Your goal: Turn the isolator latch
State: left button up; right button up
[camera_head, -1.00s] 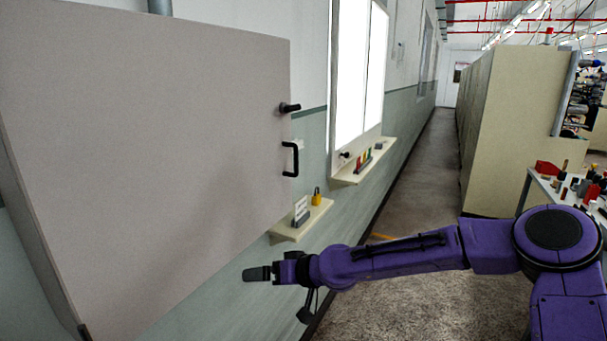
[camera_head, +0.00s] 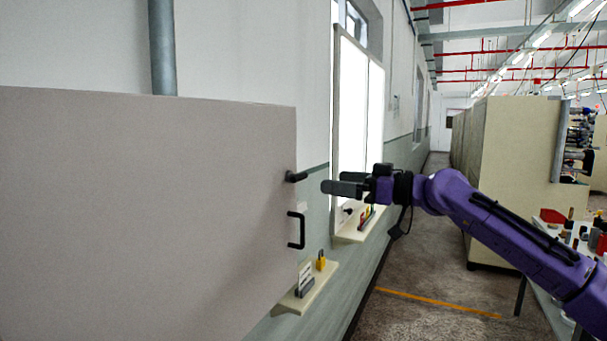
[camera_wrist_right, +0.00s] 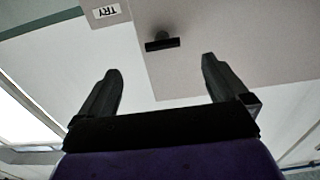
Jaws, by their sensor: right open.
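The black isolator latch (camera_head: 296,176) sticks out near the right edge of the large grey cabinet door (camera_head: 150,200). In the right wrist view the latch (camera_wrist_right: 162,42) shows as a dark bar on a round stub, beyond the fingertips and about midway between them. My right gripper (camera_head: 326,187) is to the right of the latch in the head view, apart from it. Its fingers (camera_wrist_right: 160,68) are spread wide and empty in the wrist view. A black pull handle (camera_head: 297,230) is on the door below the latch. My left gripper is not in view.
A small shelf (camera_head: 322,292) below the door holds a yellow padlock (camera_head: 320,261) and a small sign stand. A second shelf (camera_head: 352,236) farther along the wall holds coloured items. A "TRY" label (camera_wrist_right: 107,11) shows near the latch. The aisle at right is clear.

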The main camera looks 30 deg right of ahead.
aim_at(302, 179)
jog(key=p+x, duration=0.3)
jog(key=x, duration=0.5)
jog(key=shift+w+a, duration=0.1)
jog(key=shift+a, duration=0.2)
jog(key=shift+w+a, duration=0.1)
jog(key=shift+w, duration=0.1)
jog(key=shift+s, duration=0.1)
jog(key=c, duration=1)
